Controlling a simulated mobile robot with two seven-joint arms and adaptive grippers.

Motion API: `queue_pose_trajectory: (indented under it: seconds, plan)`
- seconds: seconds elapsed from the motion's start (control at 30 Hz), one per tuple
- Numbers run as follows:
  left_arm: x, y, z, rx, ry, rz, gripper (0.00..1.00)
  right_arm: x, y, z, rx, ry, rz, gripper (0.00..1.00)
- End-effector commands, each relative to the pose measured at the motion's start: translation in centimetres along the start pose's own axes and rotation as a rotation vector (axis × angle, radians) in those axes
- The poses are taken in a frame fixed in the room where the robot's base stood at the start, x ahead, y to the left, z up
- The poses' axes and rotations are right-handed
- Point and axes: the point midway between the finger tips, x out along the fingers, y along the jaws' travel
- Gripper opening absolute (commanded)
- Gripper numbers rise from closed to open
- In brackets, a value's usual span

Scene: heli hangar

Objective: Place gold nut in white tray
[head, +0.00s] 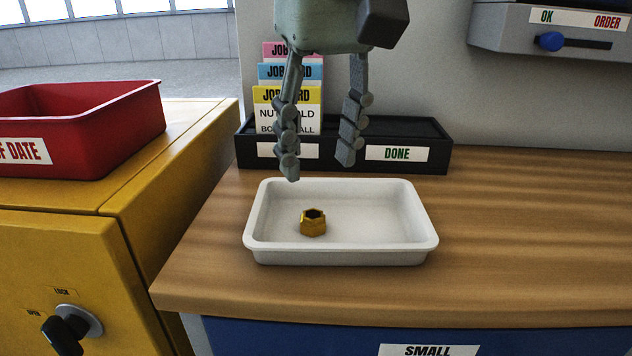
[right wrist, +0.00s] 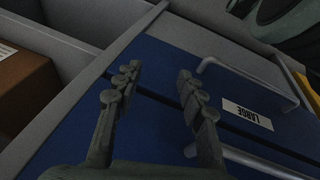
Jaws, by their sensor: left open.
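The gold nut (head: 313,222) lies inside the white tray (head: 395,245), left of the tray's middle. The tray sits on the wooden worktop near its left front part. My left gripper (head: 318,170) hangs above the back of the tray, fingers pointing down, open and empty, apart from the nut. My right gripper (right wrist: 158,82) shows in the right wrist view with its fingers spread and nothing between them, in front of blue drawer fronts.
A black card holder (head: 345,157) with job cards (head: 287,105) and a DONE label stands behind the tray. A red bin (head: 85,115) sits on the yellow cabinet (head: 60,215) at left. The wooden worktop (head: 520,230) is clear to the right. A drawer labelled LARGE (right wrist: 248,115) has grey handles.

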Motion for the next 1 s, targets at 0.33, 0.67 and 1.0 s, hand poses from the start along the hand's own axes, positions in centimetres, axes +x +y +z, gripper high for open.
queue_pose_trajectory:
  seconds: [0.33, 0.67, 1.0]
  plan:
    - [-3.8, 0.0, 0.0, 0.0, 0.001, -0.001, 0.45, 1.1, -0.4, -0.1, -0.005, -0.004, -0.009, 0.4]
    - [-3.9, 0.0, 0.0, 0.0, 0.0, -0.001, 0.45, 0.9, -0.3, -0.6, -0.004, 0.008, -0.008, 0.4]
    - [-3.9, 0.0, 0.0, 0.0, 0.0, 0.0, 0.45, 1.0, -0.3, 0.0, 0.0, -0.004, -0.008, 0.4]
